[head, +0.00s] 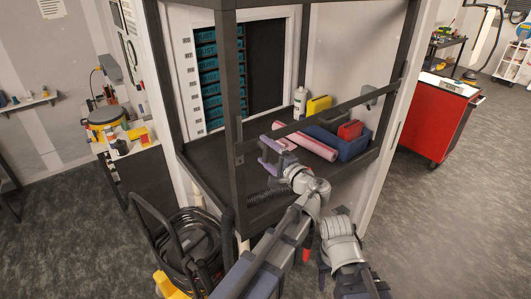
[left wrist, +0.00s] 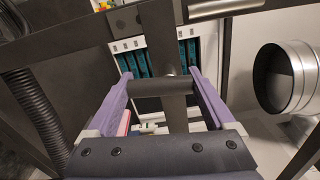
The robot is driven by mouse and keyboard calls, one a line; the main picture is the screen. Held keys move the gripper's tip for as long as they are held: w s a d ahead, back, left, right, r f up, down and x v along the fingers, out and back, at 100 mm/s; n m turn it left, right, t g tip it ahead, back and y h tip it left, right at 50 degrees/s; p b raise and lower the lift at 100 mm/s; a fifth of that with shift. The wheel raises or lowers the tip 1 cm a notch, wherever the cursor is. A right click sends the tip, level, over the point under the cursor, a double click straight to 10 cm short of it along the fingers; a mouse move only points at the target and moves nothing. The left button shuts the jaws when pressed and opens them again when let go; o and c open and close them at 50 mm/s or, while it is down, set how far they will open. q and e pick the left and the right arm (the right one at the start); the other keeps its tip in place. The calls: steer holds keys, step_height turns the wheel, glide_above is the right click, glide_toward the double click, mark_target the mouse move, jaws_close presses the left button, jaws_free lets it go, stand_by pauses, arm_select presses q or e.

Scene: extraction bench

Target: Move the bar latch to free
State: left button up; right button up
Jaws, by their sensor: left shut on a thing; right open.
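The bar latch shows in the left wrist view as a short dark round bar (left wrist: 160,88) lying crosswise in front of a dark upright. My left gripper (left wrist: 163,84) has its two purple fingers at the ends of this bar and is shut on it. In the head view my left gripper (head: 271,152) is at the front of the bench frame, close to the left front post (head: 230,90). There the fingers and my wrist hide most of the latch, and its angle is unclear. My right arm shows at the lower middle, but its gripper cannot be seen.
A dark rail (head: 345,104) crosses the bench front. Behind it are a pink roll (head: 312,146), a blue bin (head: 352,148), a white bottle (head: 300,103) and a yellow box (head: 319,105). A silver duct (left wrist: 285,78) is right in the wrist view, a black corrugated hose (left wrist: 32,108) left.

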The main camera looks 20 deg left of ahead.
arm_select(q)
steer(key=shift+n, duration=0.5)
stand_by(0.3)
steer(key=o, duration=1.1)
